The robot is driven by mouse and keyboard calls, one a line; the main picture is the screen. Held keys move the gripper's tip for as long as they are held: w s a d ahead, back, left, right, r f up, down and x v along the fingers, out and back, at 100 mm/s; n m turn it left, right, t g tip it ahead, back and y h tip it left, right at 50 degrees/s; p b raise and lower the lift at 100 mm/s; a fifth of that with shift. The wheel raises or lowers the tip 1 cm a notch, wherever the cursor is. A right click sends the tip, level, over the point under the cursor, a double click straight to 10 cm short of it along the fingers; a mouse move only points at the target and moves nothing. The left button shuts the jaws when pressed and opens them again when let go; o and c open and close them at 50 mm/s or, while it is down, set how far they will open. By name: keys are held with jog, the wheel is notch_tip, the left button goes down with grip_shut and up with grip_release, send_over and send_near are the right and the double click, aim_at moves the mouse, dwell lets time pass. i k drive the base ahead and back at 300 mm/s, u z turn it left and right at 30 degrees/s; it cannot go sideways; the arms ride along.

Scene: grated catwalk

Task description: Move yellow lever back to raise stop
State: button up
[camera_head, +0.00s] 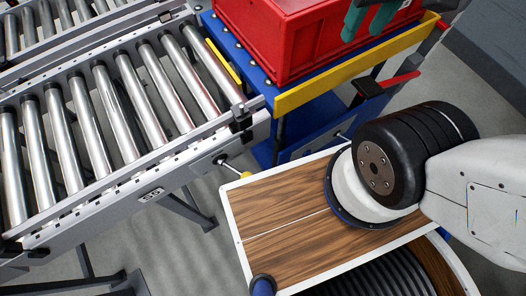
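A small lever with a yellow knob (246,175) sticks out from the side rail of the roller conveyor, near its right end. Its thin metal rod slants down and right from the rail, and the knob hangs just beyond the wooden deck's corner. A thin yellow bar (223,62) lies along the conveyor's end, between the last roller and the blue cart; I cannot tell whether it is the stop. My gripper is not in view; only my arm's base and a white link show at the right. Nothing of mine visibly touches the lever.
The roller conveyor (152,190) fills the left. A red crate (285,40) stands on a blue cart (262,84) with a yellow edge bar (350,65). A red handle (400,79) juts out right of it.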

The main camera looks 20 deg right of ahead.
aim_at(221, 162)
jog(key=z, duration=0.1)
jog(key=k, duration=2.1)
jog(key=u, duration=1)
jog(key=i, duration=1.65)
jog(key=z, duration=0.05)
